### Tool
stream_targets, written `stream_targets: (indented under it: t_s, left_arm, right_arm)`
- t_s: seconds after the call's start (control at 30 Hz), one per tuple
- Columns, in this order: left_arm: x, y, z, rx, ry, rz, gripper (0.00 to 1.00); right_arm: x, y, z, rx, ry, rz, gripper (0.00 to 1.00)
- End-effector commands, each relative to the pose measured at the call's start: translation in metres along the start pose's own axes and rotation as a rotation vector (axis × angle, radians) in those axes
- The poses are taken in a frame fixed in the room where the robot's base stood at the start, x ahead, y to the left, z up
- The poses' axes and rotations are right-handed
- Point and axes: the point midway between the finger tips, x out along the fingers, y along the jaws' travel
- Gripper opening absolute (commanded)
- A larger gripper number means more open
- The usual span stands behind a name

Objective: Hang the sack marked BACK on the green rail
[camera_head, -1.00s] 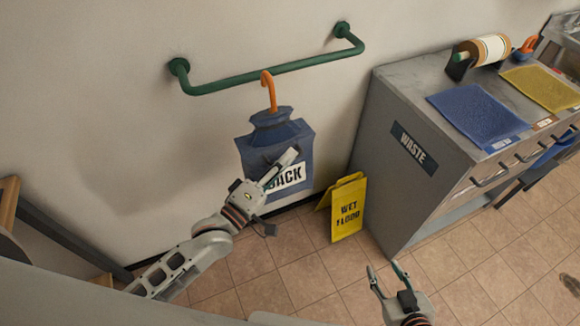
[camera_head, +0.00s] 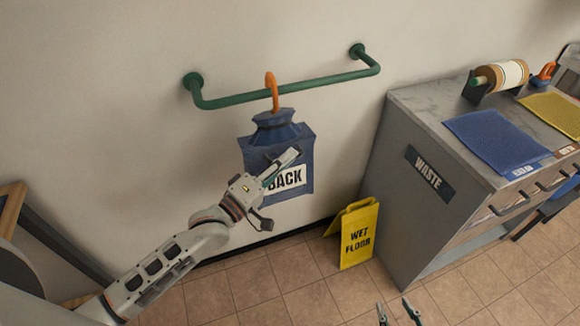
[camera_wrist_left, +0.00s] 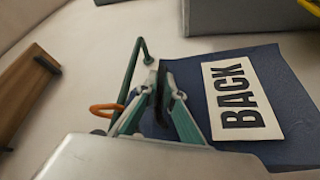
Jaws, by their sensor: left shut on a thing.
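The blue sack (camera_head: 258,140) with the white BACK label (camera_head: 286,180) hangs upright below its orange hook (camera_head: 272,92). The hook crosses the green rail (camera_head: 228,100) in the head view, its top above the bar. I cannot tell whether it is over the rail or in front of it. My left gripper (camera_head: 284,168) is shut on the sack near its label. The left wrist view shows the sack (camera_wrist_left: 262,68), the hook (camera_wrist_left: 104,110) and the rail (camera_wrist_left: 132,70) close together. My right gripper (camera_head: 398,312) is open and empty at the bottom edge, partly cut off.
A yellow wet-floor sign (camera_head: 358,235) stands on the tiles right of the sack. A grey cabinet marked WASTE (camera_head: 400,215) stands right of it, with a blue mat (camera_head: 495,140) and a roll (camera_head: 498,76) on top. The wall around the rail is clear.

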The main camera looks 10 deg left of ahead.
Motion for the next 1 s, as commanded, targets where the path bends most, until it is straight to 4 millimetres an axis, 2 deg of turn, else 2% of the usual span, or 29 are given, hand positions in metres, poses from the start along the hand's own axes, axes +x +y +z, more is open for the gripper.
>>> stream_targets:
  t_s: [0.57, 1.0]
  left_arm:
    - [0.017, -0.016, -0.034, 0.002, 0.0, 0.001, 0.0]
    - [0.013, -0.044, -0.025, -0.001, 0.0, -0.001, 0.0]
  right_arm:
    - [0.013, -0.005, 0.028, 0.004, -0.012, -0.004, 0.4]
    - [0.019, -0.008, 0.044, -0.001, -0.027, -0.006, 0.4]
